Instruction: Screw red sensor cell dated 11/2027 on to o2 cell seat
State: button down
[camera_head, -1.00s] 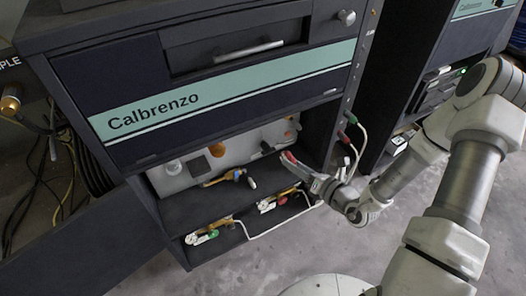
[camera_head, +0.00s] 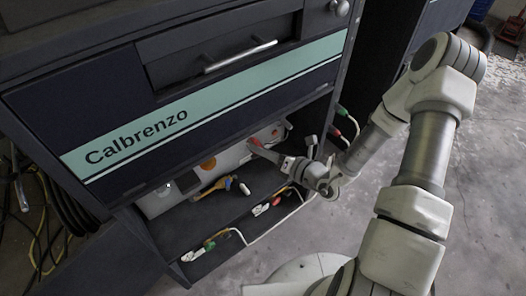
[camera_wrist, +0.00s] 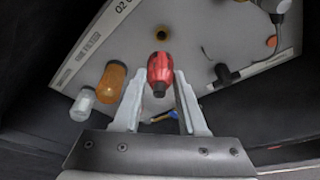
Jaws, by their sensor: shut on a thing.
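The red sensor cell (camera_wrist: 160,70) is between my two fingertips in the wrist view, with its dark end toward the palm. My gripper (camera_wrist: 159,86) is shut on it. In the head view the cell (camera_head: 256,143) shows small and red at the tip of my gripper (camera_head: 272,153), inside the cabinet's open bay. A small round brownish port (camera_wrist: 162,33) lies just beyond the cell's far end on the pale panel (camera_wrist: 205,25); an O2 label is partly visible at the top. I cannot tell whether this port is the seat or whether the cell touches it. No date is readable.
An amber cylinder (camera_wrist: 111,82) and a clear capped jar (camera_wrist: 83,104) stand left on the panel. A black fitting (camera_wrist: 224,73) and an orange-ringed port (camera_wrist: 272,41) are right. A yellow-handled tool (camera_head: 217,186) lies on the bay's shelf. The cabinet front (camera_head: 185,110) overhangs the bay.

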aim_at(253, 138)
jog(key=shift+w+a+b, duration=0.3)
jog(key=shift+w+a, duration=0.45)
jog(key=shift+w, duration=0.35)
jog(key=shift+w+a+b, duration=0.25)
jog(key=shift+w+a, duration=0.5)
jog(key=shift+w, duration=0.35)
jog(key=shift+w+a+r+p, duration=0.15)
jog(key=shift+w+p, duration=0.1)
jog(key=shift+p, duration=0.4)
jog(key=shift+w+a+p, duration=0.25)
jog(key=shift+w+p, duration=0.05)
jog(key=shift+w, duration=0.1)
dwell(0.7)
jog(key=shift+m+y+p, duration=0.3)
jog(key=shift+m+p, duration=0.25)
jog(key=shift+m, duration=0.25)
jog(key=m+y, duration=0.1)
jog(key=m, duration=0.2)
jog(key=shift+p, duration=0.35)
jog(key=m+t, duration=0.2)
jog(key=m, duration=0.5)
jog(key=m+t, duration=0.2)
jog(key=m, duration=0.5)
jog(key=m+t+b, duration=0.1)
jog(key=m+t, duration=0.1)
jog(key=m, duration=0.6)
jog(key=shift+w+r, duration=0.15)
